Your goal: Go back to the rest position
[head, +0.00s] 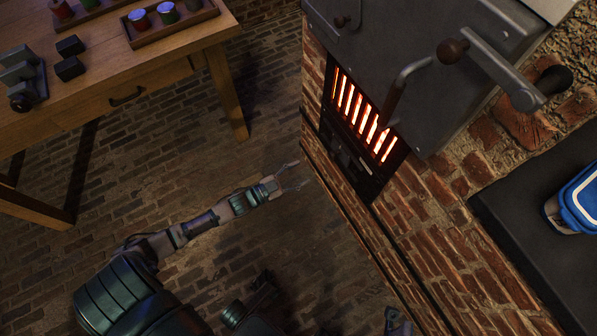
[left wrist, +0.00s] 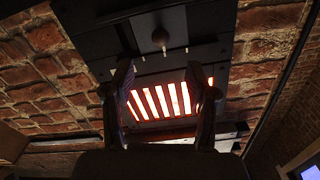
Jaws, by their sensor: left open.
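My left gripper (head: 292,177) is open and empty in the head view, at the end of my outstretched arm. It is over the brick floor, just left of the brick furnace front (head: 430,215). In the left wrist view its two fingers (left wrist: 160,85) stand apart, with the glowing grate (left wrist: 165,101) showing between and beyond them. I see nothing held between them. The grate also shows in the head view (head: 364,115), above and right of the gripper. My right gripper cannot be made out.
A wooden table (head: 160,70) at upper left bears a tray (head: 178,30) with coloured spools and several dark blocks (head: 69,68). A metal hood with handles (head: 430,50) tops the furnace. A blue-lidded container (head: 580,200) stands on a dark counter (head: 530,240) at right. Brick floor lies open between table and furnace.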

